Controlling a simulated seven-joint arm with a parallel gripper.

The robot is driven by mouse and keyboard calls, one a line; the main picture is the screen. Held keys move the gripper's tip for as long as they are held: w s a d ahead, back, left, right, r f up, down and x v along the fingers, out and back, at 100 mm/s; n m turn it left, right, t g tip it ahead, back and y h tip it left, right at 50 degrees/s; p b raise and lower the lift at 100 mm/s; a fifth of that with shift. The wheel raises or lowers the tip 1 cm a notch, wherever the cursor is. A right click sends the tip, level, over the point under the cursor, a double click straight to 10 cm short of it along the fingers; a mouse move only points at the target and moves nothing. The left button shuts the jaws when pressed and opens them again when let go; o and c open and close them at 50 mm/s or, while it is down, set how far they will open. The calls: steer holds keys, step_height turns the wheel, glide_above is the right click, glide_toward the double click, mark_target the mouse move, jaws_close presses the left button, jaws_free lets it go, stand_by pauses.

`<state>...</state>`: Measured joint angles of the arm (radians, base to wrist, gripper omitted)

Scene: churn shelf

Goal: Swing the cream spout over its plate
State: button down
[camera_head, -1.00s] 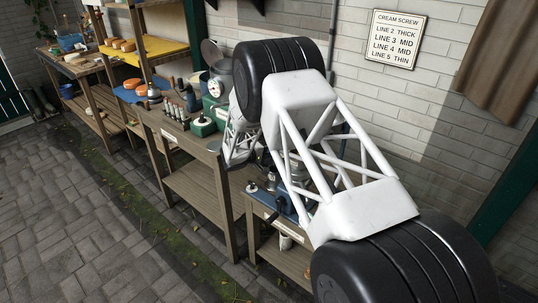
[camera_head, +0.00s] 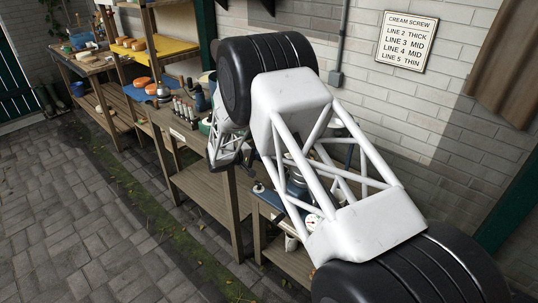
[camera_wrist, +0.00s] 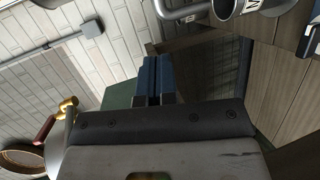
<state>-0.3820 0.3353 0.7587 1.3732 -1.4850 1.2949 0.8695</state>
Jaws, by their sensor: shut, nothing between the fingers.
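My gripper (camera_wrist: 158,65) shows in the wrist view as two blue fingers pressed together, with nothing between them. A curved grey metal tube (camera_wrist: 182,14) is at the top of that view, beside a metal cup-like part (camera_wrist: 226,8) with a partly cut-off label. I cannot tell whether the tube is the cream spout. The fingertips are apart from both in the picture. No plate can be made out for certain. In the head view my arm covers much of the bench, and the fingers cannot be made out.
A wooden bench (camera_head: 208,190) runs along the brick wall, with bottles (camera_head: 184,110) and a dial (camera_head: 312,220) on it. In the wrist view, a brass and wood handle (camera_wrist: 55,120) and a round hoop (camera_wrist: 22,160) are at left. The paved floor is clear.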

steer(key=shift+w+v, duration=0.1)
steer(key=shift+v, duration=1.15)
steer(key=shift+w+v, duration=0.15)
steer(key=shift+v, duration=1.1)
steer(key=shift+a, duration=0.1)
steer(key=shift+r, duration=0.1)
steer(key=s+d+r+m+g+y, duration=0.2)
steer(key=s+d+r+g+y, duration=0.1)
steer(key=s+d+r, duration=0.75)
steer(key=s+d+r+m+g+y, duration=0.25)
steer(key=s+d+r, duration=0.55)
steer(key=s+r, duration=0.45)
steer(key=s+d+r+y, duration=0.1)
steer(key=s+y, duration=0.1)
steer(key=s, duration=0.9)
steer(key=s+d+r+m+y, duration=0.1)
steer(key=s+r+y, duration=0.1)
steer(key=s, duration=0.9)
steer(key=s+d+r+t+y, duration=0.1)
steer(key=s+y, duration=0.2)
steer(key=s, duration=0.8)
steer(key=shift+s+d+y, duration=0.25)
steer(key=shift+s+y, duration=0.1)
